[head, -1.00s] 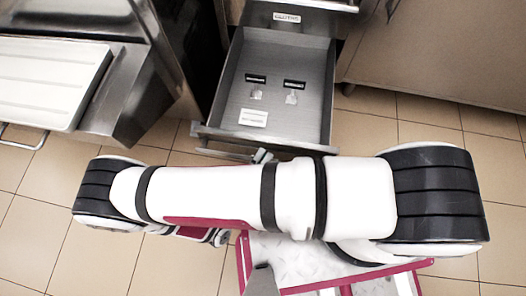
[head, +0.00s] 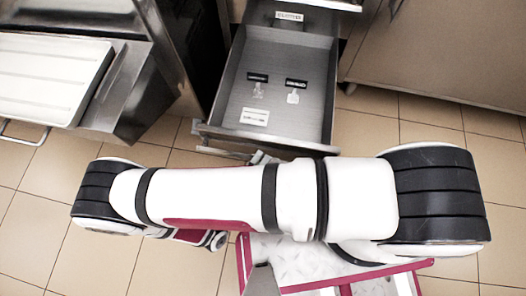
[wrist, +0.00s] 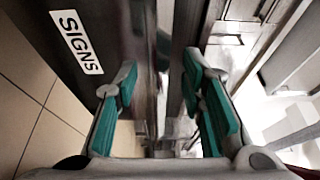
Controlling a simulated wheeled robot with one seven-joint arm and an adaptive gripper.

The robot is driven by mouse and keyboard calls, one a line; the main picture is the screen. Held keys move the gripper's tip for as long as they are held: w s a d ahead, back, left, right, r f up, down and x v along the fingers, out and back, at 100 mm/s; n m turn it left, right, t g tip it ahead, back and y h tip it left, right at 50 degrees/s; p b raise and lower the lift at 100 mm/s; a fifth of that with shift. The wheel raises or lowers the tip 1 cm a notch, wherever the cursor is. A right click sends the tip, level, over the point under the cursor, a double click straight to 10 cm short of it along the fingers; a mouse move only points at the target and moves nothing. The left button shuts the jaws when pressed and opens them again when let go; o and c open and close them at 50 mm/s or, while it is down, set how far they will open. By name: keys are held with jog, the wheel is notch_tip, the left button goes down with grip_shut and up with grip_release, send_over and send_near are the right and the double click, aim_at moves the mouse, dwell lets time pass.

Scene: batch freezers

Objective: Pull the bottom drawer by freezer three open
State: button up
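A grey metal drawer (head: 322,100) stands pulled out in the head view, low over the floor. Two small dark-labelled items and a white card lie in it. Its front has a bar handle (head: 225,152), partly hidden by my arm. In the wrist view, a dark metal front with a white "SIGNS" label (wrist: 77,42) is at the left. My gripper (wrist: 165,95) has its green-padded fingers apart, with dark metal edges beyond and between them. No contact with the pads is clear. In the head view the gripper is mostly hidden behind my arm.
A higher drawer front with a small label (head: 289,16) is at the top. A steel machine with a white tray (head: 50,80) stands at the left. A plain cabinet (head: 440,50) is at the right. Tiled floor (head: 420,130) is free at the right.

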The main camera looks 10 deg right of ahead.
jog(key=v, duration=1)
jog(key=shift+s, duration=0.1)
